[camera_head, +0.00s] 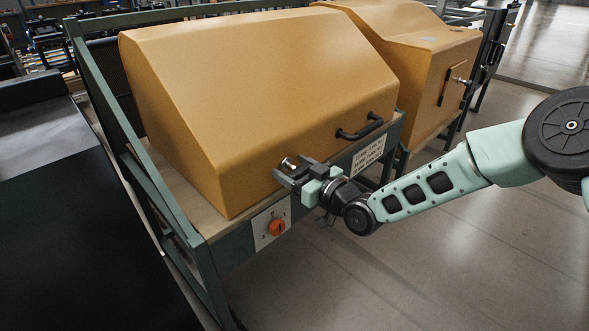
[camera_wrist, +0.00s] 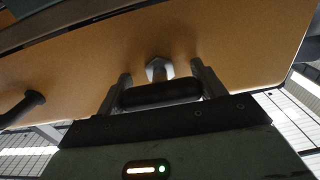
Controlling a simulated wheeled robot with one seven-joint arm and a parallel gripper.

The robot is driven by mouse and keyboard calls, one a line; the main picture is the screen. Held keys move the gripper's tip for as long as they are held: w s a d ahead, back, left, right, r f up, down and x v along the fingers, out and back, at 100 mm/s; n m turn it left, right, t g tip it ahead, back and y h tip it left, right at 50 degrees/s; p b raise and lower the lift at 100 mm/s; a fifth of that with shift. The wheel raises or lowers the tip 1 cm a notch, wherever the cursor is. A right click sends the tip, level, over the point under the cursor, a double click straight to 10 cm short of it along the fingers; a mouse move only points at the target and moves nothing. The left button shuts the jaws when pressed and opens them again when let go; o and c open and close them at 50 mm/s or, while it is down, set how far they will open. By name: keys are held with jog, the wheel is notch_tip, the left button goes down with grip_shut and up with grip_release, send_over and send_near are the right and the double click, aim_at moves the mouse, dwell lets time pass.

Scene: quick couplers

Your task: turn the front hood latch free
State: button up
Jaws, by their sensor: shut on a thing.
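The front hood (camera_head: 260,90) is a large tan cover with sloped sides, sitting down on a green-framed bench. Its latch (camera_head: 288,163) is low on the front face; a bright metal end shows just above my gripper (camera_head: 291,177). In the wrist view, the latch's silver shaft (camera_wrist: 157,68) comes out of the tan face, and a dark crossbar (camera_wrist: 160,94) lies between the two fingers of my gripper (camera_wrist: 163,88). My gripper is shut on this latch bar. In the head view the fingers hide most of the latch, so its exact angle is unclear there.
A black grab handle (camera_head: 360,130) sits on the hood face, right of my gripper. An orange rotary knob (camera_head: 276,228) is on a white plate below. A second tan hood (camera_head: 415,50) with its own latch (camera_head: 460,81) stands behind. Open floor lies in front.

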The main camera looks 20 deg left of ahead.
jog(key=m+b, duration=0.1)
jog(key=m, duration=0.3)
jog(key=shift+f+m, duration=0.1)
jog(key=shift+m, duration=0.3)
jog(key=m+b, duration=0.1)
jog(key=m, duration=0.3)
jog(key=shift+m, duration=0.3)
jog(key=m+b, duration=0.2)
jog(key=m, duration=0.2)
jog(key=shift+m+b, duration=0.6)
jog(key=shift+m, duration=1.6)
jog(key=o, duration=1)
jog(key=shift+d, duration=0.1)
jog(key=p+v, duration=0.3)
jog(key=v, duration=1.4)
jog(key=shift+s+d, duration=0.15)
